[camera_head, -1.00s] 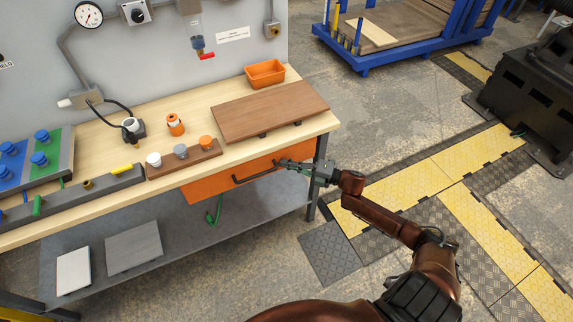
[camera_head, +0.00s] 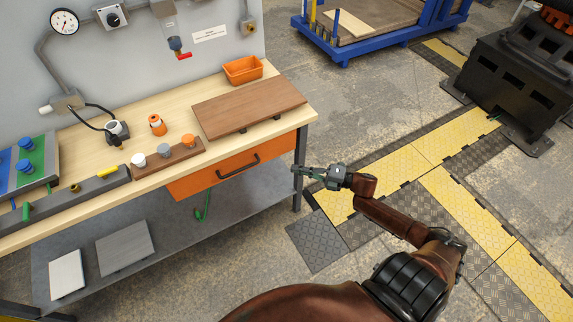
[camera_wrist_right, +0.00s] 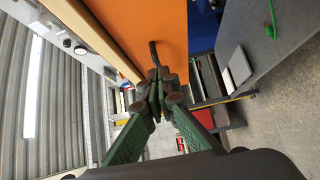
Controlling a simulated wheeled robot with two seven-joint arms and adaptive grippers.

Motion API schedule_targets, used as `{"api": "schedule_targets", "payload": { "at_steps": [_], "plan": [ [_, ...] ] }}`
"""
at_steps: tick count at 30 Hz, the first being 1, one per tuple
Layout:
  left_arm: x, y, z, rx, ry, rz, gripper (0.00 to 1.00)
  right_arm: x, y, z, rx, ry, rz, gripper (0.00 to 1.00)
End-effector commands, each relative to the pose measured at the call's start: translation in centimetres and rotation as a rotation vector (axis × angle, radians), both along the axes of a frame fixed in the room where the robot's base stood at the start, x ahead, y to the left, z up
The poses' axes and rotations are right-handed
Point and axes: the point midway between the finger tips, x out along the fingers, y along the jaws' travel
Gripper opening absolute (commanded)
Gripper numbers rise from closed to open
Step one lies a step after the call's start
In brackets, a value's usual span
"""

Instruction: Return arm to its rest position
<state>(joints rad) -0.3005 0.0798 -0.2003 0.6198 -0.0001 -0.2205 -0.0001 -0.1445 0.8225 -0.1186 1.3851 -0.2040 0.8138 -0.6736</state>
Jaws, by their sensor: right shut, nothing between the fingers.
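My right arm reaches in from the lower right in the head view. Its gripper (camera_head: 296,170) is shut and empty, just right of the bench's front right leg and apart from the orange drawer (camera_head: 212,178). The drawer sits under the bench top with its dark handle (camera_head: 238,166) free. In the right wrist view the green fingers of the gripper (camera_wrist_right: 158,80) are together, with the orange drawer front (camera_wrist_right: 150,30) beyond them. My left gripper does not show.
The wooden workbench (camera_head: 80,165) holds a brown board (camera_head: 250,105), an orange bin (camera_head: 243,69) and a peg block (camera_head: 170,161). Two flat plates lie on the lower shelf (camera_head: 180,230). A black machine (camera_head: 510,90) stands at the right. The floor between is open.

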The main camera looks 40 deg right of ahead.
Motion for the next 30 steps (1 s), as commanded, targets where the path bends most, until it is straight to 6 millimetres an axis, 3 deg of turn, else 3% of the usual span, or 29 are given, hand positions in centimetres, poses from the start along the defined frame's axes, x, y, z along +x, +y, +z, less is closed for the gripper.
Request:
{"api": "schedule_targets", "payload": {
  "at_steps": [10, 14, 17, 20, 24, 30],
  "plan": [
    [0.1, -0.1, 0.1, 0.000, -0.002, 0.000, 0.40, -0.4, -0.3, -0.2, 0.003, 0.004, -0.003, 0.00],
    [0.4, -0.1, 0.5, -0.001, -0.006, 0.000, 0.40, -0.8, -1.7, -3.0, 0.048, 0.078, -0.080, 0.00],
    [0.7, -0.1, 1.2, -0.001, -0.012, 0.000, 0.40, -1.9, -3.8, -7.8, 0.124, 0.200, -0.206, 0.00],
    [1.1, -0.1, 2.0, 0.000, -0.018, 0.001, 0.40, -4.3, -5.8, -14.2, 0.221, 0.355, -0.360, 0.00],
    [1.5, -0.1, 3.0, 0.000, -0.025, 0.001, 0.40, -9.4, -7.0, -23.1, 0.348, 0.569, -0.565, 0.00],
    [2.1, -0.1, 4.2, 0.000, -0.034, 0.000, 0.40, -19.0, -5.8, -34.2, 0.506, 0.852, -0.831, 0.00]
  ]
}}
